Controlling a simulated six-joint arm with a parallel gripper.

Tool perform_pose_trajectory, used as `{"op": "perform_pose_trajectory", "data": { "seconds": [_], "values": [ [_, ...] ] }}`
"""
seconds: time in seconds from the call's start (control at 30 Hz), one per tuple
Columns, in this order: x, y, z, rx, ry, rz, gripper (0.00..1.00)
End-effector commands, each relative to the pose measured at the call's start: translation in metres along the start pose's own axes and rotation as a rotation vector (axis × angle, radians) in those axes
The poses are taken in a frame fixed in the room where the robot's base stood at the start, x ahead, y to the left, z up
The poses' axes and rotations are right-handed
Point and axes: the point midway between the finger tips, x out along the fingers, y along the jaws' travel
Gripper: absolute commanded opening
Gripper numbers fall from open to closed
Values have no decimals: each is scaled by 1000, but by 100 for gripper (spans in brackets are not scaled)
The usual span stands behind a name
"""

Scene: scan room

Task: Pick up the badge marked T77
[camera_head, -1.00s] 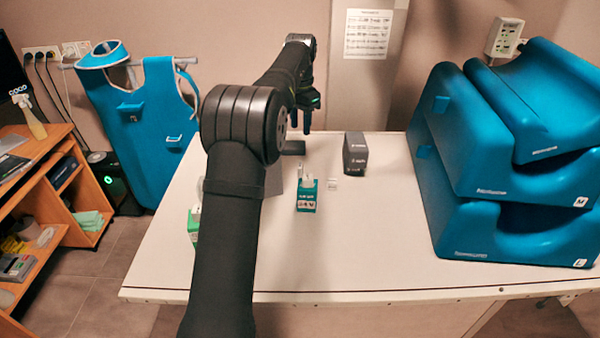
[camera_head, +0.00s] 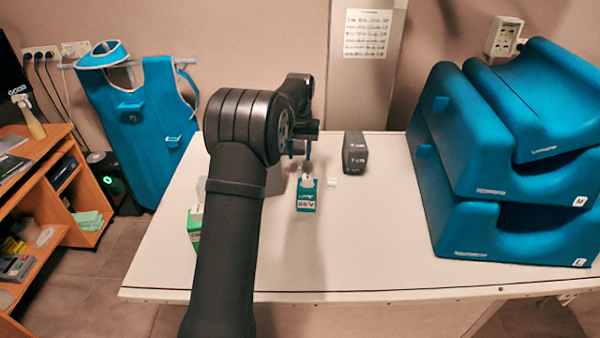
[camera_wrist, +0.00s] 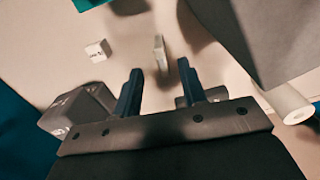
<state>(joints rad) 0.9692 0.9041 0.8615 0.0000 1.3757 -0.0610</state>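My gripper (camera_head: 299,166) is low over the table, just behind the teal box, partly hidden by my arm. In the wrist view its two dark blue fingers (camera_wrist: 159,68) are open, with nothing between the tips. A thin pale upright piece (camera_wrist: 159,52) stands just ahead of the gap between the fingertips; it may be a badge, but no T77 mark is readable. A small white block with dark print (camera_wrist: 98,50) lies to its left. This block also shows in the head view (camera_head: 332,182), right of the teal box.
The teal box (camera_head: 306,198) has white material at its top. A dark grey printed block (camera_head: 355,153) stands behind it to the right; it also shows in the wrist view (camera_wrist: 78,108). Large blue cushions (camera_head: 510,170) fill the table's right side. The front table (camera_head: 380,255) is clear.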

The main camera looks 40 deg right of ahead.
Motion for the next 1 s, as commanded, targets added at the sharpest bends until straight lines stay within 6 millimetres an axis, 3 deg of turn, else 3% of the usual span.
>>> {"op": "perform_pose_trajectory", "data": {
  "seconds": [0.1,0.37,0.63,0.97,1.0],
  "values": [
    [19,0,0,0,-2,0,38],
    [38,0,0,1,-2,0,38],
    [80,0,0,1,-3,0,38],
    [87,0,0,1,0,0,38],
    [87,0,0,1,0,0,32]
  ]
}}
